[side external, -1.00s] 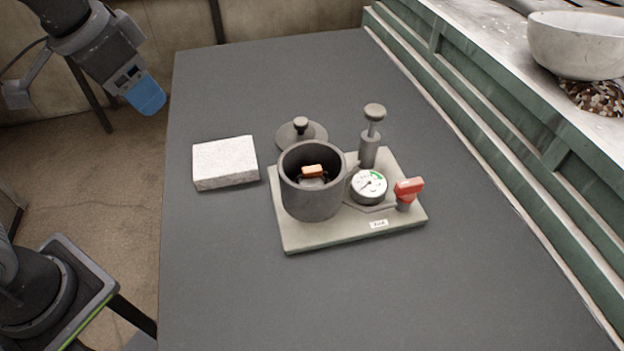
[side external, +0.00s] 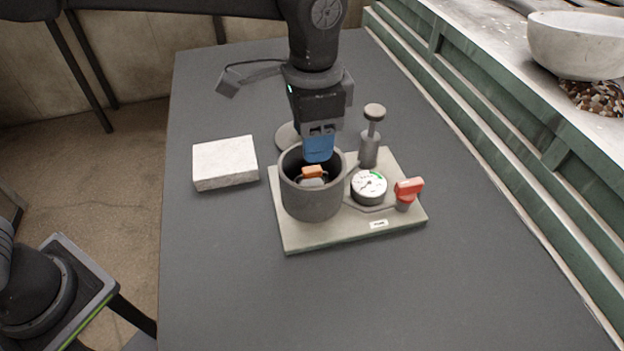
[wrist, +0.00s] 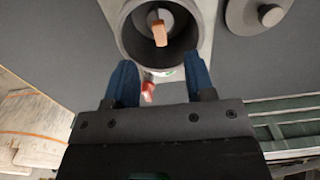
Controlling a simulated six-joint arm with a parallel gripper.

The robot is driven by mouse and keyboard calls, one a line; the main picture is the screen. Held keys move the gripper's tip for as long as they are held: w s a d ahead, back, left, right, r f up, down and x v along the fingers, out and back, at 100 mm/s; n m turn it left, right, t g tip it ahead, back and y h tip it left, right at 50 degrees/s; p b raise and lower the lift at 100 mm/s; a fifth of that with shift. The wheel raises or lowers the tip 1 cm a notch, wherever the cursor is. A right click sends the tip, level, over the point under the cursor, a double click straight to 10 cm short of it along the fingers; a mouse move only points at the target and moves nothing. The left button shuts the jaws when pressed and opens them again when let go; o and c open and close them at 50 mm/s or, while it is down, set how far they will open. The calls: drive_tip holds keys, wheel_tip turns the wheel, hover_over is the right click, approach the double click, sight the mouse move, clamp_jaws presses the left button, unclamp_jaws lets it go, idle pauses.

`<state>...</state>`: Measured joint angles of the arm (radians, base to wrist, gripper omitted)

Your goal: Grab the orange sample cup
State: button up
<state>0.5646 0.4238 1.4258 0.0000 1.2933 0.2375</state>
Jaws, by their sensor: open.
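The orange sample cup (side external: 313,172) shows as a small orange block-like top inside the dark grey pot (side external: 311,205), on a greyish piece; its lower part is hidden by the pot wall. In the wrist view the orange part (wrist: 159,32) lies inside the round pot opening, beyond the fingertips. My gripper (side external: 319,158), with blue fingers, is over the pot's back rim, above and just behind the cup. In the wrist view my gripper (wrist: 160,75) is open and empty, its two blue fingers apart.
The pot stands on a pale base plate (side external: 300,242) with a gauge (side external: 369,187), a pump plunger (side external: 370,140) and a red-handled valve (side external: 408,190). A grey lid (wrist: 262,12) lies beside the pot. A white block (side external: 225,163) lies left. The front table is clear.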

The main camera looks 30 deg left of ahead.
sight(312, 168)
wheel_tip(312, 168, down, 9)
drive_tip(key=shift+f, duration=0.1)
idle(0.4)
drive_tip(key=c, duration=0.6)
